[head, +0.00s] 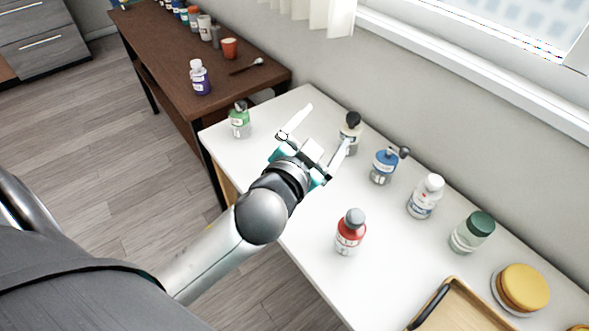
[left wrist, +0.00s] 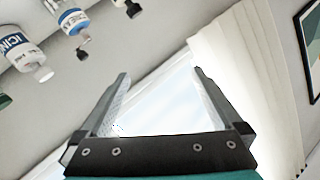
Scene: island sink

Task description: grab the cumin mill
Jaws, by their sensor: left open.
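No label reads clearly as cumin, so I cannot tell for sure which container is the cumin mill. A grey-white bottle with a dark rounded top (head: 351,121) stands on the white table, just beyond my left gripper's right finger. A blue mill with a dark side crank (head: 384,164) stands right of it and also shows upside down in the left wrist view (left wrist: 72,20). A green-banded bottle with a dark top (head: 239,121) stands at the table's far left corner. My left gripper (head: 331,124) is open and empty above the table. My right gripper is out of view.
A white bottle (head: 425,198), a green-capped jar (head: 472,232) and a red bottle (head: 350,234) stand nearby. A wooden tray (head: 462,307) is at the front right. A wall runs behind. A brown table (head: 155,45) with several bottles stands at left.

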